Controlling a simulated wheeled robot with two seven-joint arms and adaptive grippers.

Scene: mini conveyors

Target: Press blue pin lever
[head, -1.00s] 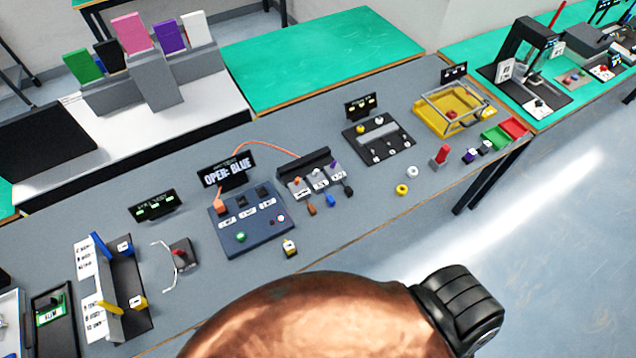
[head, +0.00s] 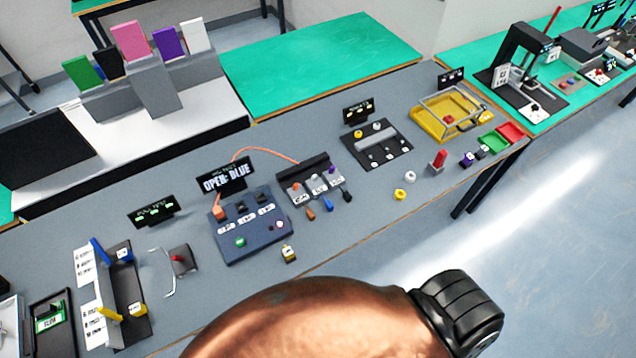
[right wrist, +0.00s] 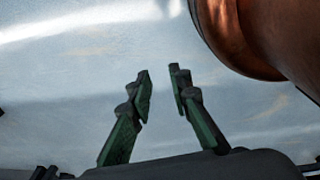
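A blue lever (head: 101,250) sticks up from a white labelled panel (head: 84,262) at the left of the table, with a yellow lever (head: 109,312) nearer. Another small blue piece (head: 327,204) lies at the front of a grey unit (head: 309,181), between orange and black ones. I cannot tell which blue part is the pin lever. My right gripper (right wrist: 160,72) shows in the right wrist view, its green-and-black fingers apart, with nothing between them and pale floor behind. It touches no table object there. My left gripper is in neither view.
My copper-coloured arm crosses the front, below the table edge.

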